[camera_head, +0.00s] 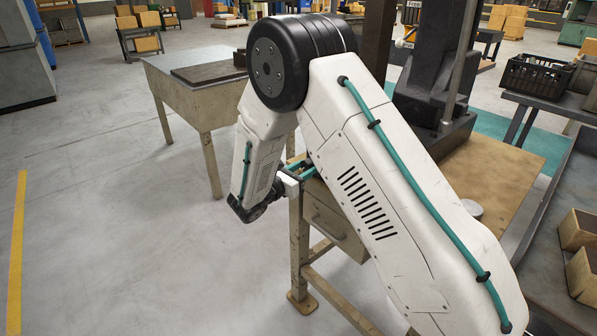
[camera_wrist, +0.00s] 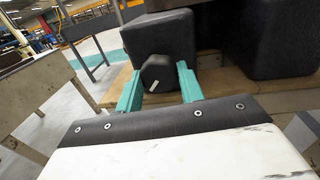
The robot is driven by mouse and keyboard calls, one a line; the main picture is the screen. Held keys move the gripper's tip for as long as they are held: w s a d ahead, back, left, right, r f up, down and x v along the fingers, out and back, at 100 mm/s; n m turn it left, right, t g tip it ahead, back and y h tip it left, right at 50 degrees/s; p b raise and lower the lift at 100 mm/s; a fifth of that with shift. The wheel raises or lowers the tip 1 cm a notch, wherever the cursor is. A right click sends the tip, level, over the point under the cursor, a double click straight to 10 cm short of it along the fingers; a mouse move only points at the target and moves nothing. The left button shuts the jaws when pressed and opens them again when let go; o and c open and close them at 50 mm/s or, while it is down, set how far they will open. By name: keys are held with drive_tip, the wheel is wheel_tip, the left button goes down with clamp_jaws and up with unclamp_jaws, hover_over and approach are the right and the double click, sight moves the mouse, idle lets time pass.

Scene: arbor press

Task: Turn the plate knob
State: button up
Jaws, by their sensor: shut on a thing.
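The plate knob (camera_wrist: 155,74) is a dark, faceted knob with a short white mark on its face. It sits on the front of a black block (camera_wrist: 160,37) at the foot of the press. My gripper (camera_wrist: 158,68) has one teal finger on each side of the knob and is shut on it. The white mark is tilted. In the head view my gripper (camera_head: 301,168) shows only partly, beside the bench edge, and my arm hides the knob. The dark press (camera_head: 430,70) stands on the bench behind my arm.
The press stands on a wood-topped bench (camera_head: 515,165) with a drawer (camera_head: 333,222) below. A second table (camera_head: 170,85) carries a dark slab at the back left. A black crate (camera_head: 537,75) and brown blocks (camera_head: 580,232) stand on the right. The floor at left is clear.

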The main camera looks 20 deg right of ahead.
drive_tip(key=m, duration=0.4)
drive_tip(key=shift+s+d+m+h, duration=0.1)
drive_tip(key=shift+d+m+h, duration=0.2)
drive_tip(key=shift+m, duration=0.1)
drive_tip(key=m, duration=0.4)
drive_tip(key=shift+f, duration=0.1)
drive_tip(key=shift+a+m, duration=0.1)
drive_tip(key=shift+m, duration=0.3)
drive_tip(key=shift+f, duration=0.1)
drive_tip(key=o, duration=1)
drive_tip(key=shift+a, duration=0.1)
drive_tip(key=shift+a, duration=0.25)
drive_tip(key=v, duration=0.7)
